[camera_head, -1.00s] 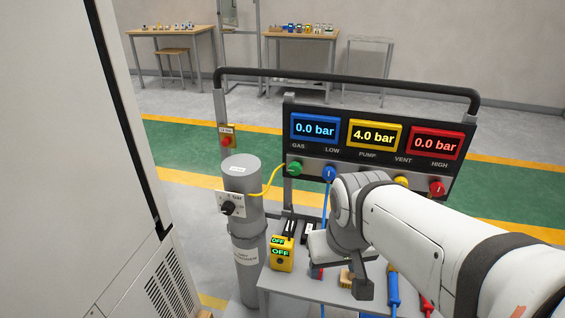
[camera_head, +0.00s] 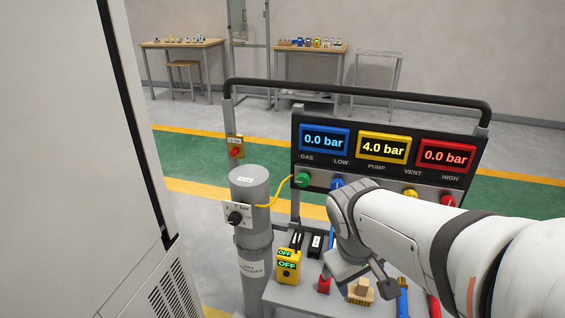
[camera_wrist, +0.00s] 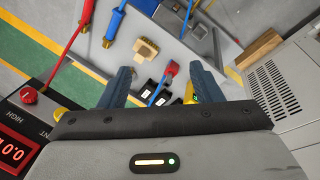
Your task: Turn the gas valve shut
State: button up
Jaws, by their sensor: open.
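A green knob (camera_head: 303,180) sits under the GAS label at the left end of the gauge panel (camera_head: 390,125), with a yellow hose running from it to the grey cylinder (camera_head: 249,200). A black knob (camera_head: 234,218) is on a white plate on that cylinder. The displays read 0.0, 4.0 and 0.0 bar. My gripper (camera_wrist: 161,68) is open and empty, pointing down over the cart top. In the head view my arm stands right of the green knob, apart from it, and partly covers the blue knob (camera_head: 337,184). The green knob is not visible in the wrist view.
The cart top (camera_head: 283,300) holds a yellow box reading OFF (camera_head: 288,265), a brush (camera_head: 361,292), and blue and red-handled tools. A black rail (camera_head: 360,90) arches over the panel. A large white cabinet (camera_head: 70,150) stands close on the left.

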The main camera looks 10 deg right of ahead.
jog(key=w+d+f+n+h+b, duration=0.2)
jog(key=w+d+n+h+b, duration=0.1)
jog(key=w+d+n+h, duration=0.3)
jog(key=n+t+y+b, duration=0.2)
jog(key=n+t+b, duration=0.3)
jog(key=n+t, duration=1.5)
send_near(302, 182)
notch_tip(302, 182, up, 4)
jog(key=w+n+g, duration=0.1)
jog(key=n+g, duration=0.4)
jog(key=x, duration=0.7)
jog(key=shift+w+a, duration=0.1)
jog(key=shift+w, duration=0.15)
jog(key=c, duration=1)
